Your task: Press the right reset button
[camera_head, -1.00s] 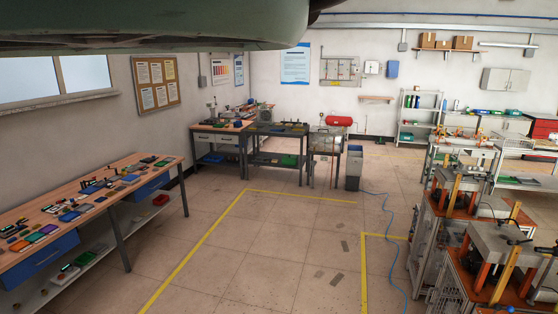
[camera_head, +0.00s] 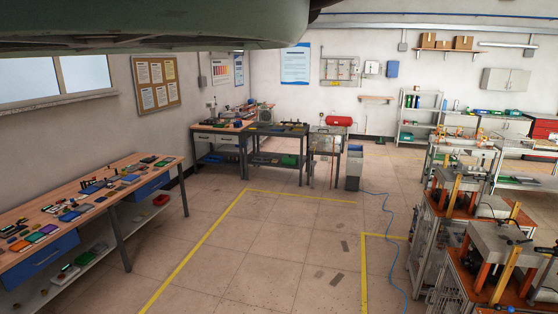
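No reset button can be made out in the head view; any buttons are too small or hidden at this distance. Machines with orange posts and grey tops stand at the right, a nearer one (camera_head: 500,245) and one behind it (camera_head: 462,190). I cannot tell which machine, if any, carries the button. My gripper is not in view. A large dark green-grey part across the top left of the view hides the upper wall there.
A workbench (camera_head: 150,172) with many small parts runs along the left wall. Further tables (camera_head: 278,130) stand at the back beside a grey bin (camera_head: 354,168). A blue hose (camera_head: 390,222) lies on the floor. The middle floor (camera_head: 275,240), marked with yellow lines, is clear.

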